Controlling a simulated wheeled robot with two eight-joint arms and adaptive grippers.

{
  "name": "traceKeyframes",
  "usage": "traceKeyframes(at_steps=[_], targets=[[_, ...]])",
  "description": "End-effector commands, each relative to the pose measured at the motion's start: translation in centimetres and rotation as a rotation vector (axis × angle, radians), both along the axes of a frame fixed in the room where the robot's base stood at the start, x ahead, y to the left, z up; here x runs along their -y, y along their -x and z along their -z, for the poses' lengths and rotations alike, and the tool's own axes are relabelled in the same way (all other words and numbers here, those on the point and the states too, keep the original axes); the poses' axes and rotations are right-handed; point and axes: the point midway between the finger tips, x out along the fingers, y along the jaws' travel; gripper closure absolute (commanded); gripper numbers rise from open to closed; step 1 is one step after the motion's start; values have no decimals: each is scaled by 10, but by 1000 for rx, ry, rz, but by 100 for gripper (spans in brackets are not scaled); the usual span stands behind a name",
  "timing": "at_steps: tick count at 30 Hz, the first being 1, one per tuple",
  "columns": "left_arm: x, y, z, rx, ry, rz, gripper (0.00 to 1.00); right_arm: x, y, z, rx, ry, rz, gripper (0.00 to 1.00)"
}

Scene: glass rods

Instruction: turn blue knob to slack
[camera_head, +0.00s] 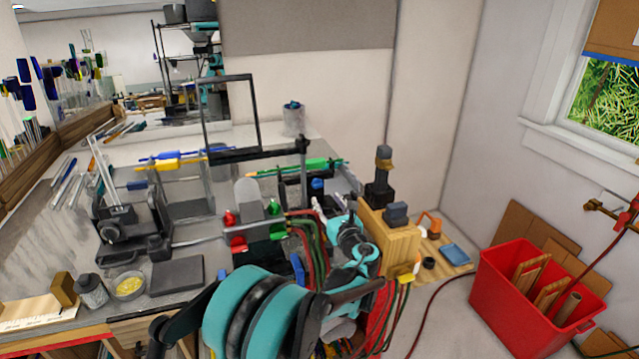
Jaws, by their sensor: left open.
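A small blue knob-like part (317,184) shows on the dark fixture behind the burner block, at the middle of the bench. Another blue part (298,268) shows low in front of the block, partly hidden by my arm; I cannot tell which one is the task's knob. My left gripper (328,208) is small in the view, open, just in front of and below the upper blue part. Contact between them cannot be made out. My teal arm hides much of the bench front. My right gripper is not in view.
Red knobs (237,243) and green knobs (276,209) sit beside the hoses (312,250). A wooden block (385,240) stands right of the gripper. Glass rods and a black frame (252,100) stand behind. A red bin (510,300) is at right.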

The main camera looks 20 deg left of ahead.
Motion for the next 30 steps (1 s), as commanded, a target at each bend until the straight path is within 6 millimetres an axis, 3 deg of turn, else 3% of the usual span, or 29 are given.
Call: traceKeyframes(at_steps=[4,16,28,30], targets=[[-1,-11,1,-8,-43,4,51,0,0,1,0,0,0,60],[-36,-60,2,-7,-37,3,51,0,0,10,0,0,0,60],[-41,-68,1,-7,-37,5,51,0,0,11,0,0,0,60],[-41,-68,1,-7,-37,5,70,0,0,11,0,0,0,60]])
